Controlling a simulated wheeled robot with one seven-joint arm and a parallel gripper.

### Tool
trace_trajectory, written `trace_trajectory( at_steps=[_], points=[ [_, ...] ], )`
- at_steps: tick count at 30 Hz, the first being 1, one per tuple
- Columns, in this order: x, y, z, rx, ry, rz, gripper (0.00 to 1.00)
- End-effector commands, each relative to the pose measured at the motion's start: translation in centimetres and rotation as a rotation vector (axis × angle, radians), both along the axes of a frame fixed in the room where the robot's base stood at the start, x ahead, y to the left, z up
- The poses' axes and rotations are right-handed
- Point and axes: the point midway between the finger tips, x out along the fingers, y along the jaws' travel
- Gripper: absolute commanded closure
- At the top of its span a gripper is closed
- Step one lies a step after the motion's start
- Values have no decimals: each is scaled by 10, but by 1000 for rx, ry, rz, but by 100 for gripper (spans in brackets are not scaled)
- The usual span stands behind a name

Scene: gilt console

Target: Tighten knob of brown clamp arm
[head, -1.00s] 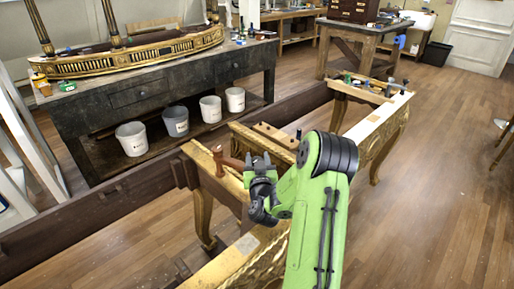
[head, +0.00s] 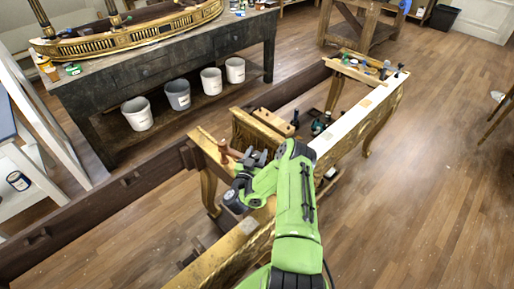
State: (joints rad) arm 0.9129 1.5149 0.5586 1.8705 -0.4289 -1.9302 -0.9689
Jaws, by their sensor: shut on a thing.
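The brown clamp arm (head: 226,152) stands at the near end of the gilt console frame, a short upright post with a bar running right toward my gripper. My gripper (head: 251,157) is at the right end of that bar, its dark jaws shut on the clamp's knob. The knob itself is hidden by the jaws, so its turn and its contact with the wood cannot be seen. My green arm reaches in from the bottom of the head view and covers part of the console (head: 337,137).
Bottles (head: 319,124) stand inside the frame beyond my gripper. Small tools (head: 384,68) lie at the console's far end. A long dark beam (head: 95,203) crosses on the left. A dark workbench (head: 165,60) with several buckets stands behind. The floor at right is clear.

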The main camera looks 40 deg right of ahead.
Motion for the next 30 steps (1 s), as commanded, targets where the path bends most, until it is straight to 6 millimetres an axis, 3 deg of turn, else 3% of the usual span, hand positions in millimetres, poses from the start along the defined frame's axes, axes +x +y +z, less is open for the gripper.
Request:
trace_trajectory(
  at_steps=[1,10,30],
  points=[
    [2,1,8,0,-9,-28,83],
    [4,2,16,8,-9,-210,83],
    [3,1,3,4,-3,-500,83]
  ],
)
